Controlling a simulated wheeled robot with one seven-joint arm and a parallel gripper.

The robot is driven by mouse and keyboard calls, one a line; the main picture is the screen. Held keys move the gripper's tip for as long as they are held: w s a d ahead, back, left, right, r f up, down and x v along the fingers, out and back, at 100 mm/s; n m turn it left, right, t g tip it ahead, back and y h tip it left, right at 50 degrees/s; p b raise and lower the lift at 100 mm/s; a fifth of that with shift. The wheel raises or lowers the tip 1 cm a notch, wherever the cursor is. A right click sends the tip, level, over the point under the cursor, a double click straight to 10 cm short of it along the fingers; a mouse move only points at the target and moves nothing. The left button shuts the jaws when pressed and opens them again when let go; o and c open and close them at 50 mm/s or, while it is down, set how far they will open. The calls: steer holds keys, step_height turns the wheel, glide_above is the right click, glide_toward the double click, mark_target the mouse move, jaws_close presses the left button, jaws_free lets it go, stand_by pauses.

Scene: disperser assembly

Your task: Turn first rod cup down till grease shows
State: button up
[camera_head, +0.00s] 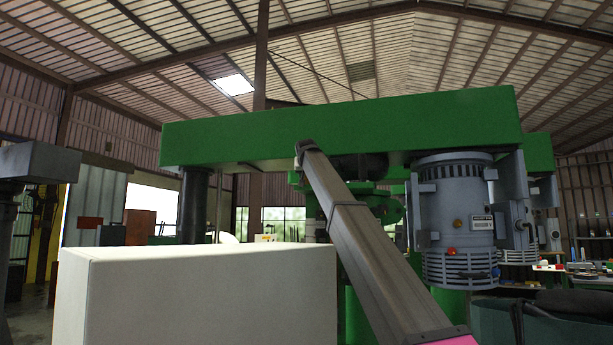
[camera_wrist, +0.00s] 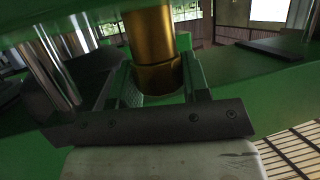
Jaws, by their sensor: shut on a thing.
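A brass-coloured rod cup (camera_wrist: 150,36) shows in the wrist view, with a wider collar at its lower end in the picture. My gripper (camera_wrist: 160,84) has one finger on each side of this collar and is shut on it. Dark parts of my gripper hide what lies below the collar in the picture. No grease can be made out on the cup. In the head view the green machine beam (camera_head: 340,130) spans the middle, and my gripper and the cup cannot be made out there.
Shiny metal rods (camera_wrist: 52,68) stand left of my gripper in the wrist view. In the head view a grey motor (camera_head: 455,205) hangs at the beam's right end. A large white box (camera_head: 200,295) fills the lower left foreground. A dark green vat (camera_head: 550,318) stands lower right.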

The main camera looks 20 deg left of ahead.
steer(key=m+h, duration=0.5)
steer(key=h, duration=0.1)
steer(key=shift+a+r, duration=0.1)
steer(key=shift+m+g+h, duration=0.3)
steer(key=shift+m+h, duration=1.1)
steer(key=shift+h, duration=0.1)
steer(key=shift+m+h, duration=0.3)
steer(key=o, duration=0.9)
steer(key=shift+s, duration=0.1)
steer(key=v, duration=1)
steer(key=shift+s+a+r, duration=0.1)
steer(key=shift+s, duration=0.1)
